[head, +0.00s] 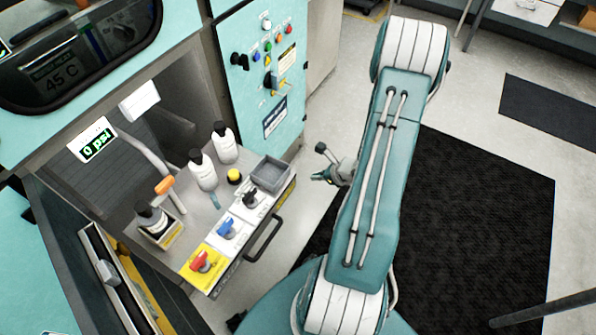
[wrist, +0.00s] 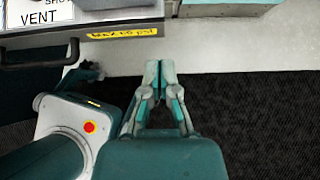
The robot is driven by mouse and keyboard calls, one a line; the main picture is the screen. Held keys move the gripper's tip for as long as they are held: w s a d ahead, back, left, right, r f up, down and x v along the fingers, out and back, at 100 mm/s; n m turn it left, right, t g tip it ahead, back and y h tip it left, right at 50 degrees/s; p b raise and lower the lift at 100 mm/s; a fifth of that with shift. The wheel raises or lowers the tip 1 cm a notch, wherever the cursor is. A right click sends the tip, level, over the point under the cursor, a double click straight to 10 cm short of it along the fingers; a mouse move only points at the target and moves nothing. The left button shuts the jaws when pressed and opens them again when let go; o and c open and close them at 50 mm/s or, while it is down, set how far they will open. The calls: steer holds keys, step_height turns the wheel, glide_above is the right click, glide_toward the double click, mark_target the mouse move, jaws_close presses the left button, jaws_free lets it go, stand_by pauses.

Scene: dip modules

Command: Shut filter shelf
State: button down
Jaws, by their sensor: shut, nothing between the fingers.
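The filter shelf (head: 205,222) is pulled out from the machine in the head view. Its front has a dark bar handle (head: 264,240) and red, blue and black valve knobs on top. In the wrist view the shelf's front edge (wrist: 120,33) shows at the top left, with a "VENT" label and part of the handle (wrist: 72,52). My gripper (head: 322,177) is to the right of the shelf front, apart from it. In the wrist view my gripper (wrist: 159,68) has its fingertips together, with nothing between them, over the floor.
White bottles (head: 203,170), a grey tray (head: 271,174) and an orange-handled item (head: 164,186) stand on the shelf. A control panel (head: 268,70) with buttons rises behind it. A black mat (head: 480,200) covers open floor at the right.

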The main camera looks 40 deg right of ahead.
mark_target(292, 173)
steer(key=w, duration=0.1)
steer(key=w+a+f, duration=0.1)
steer(key=w, duration=0.1)
steer(key=w+a+f, duration=0.1)
steer(key=shift+w+f, duration=0.25)
steer(key=shift+w, duration=0.15)
steer(key=shift+w+a, duration=0.2)
steer(key=shift+w, duration=0.5)
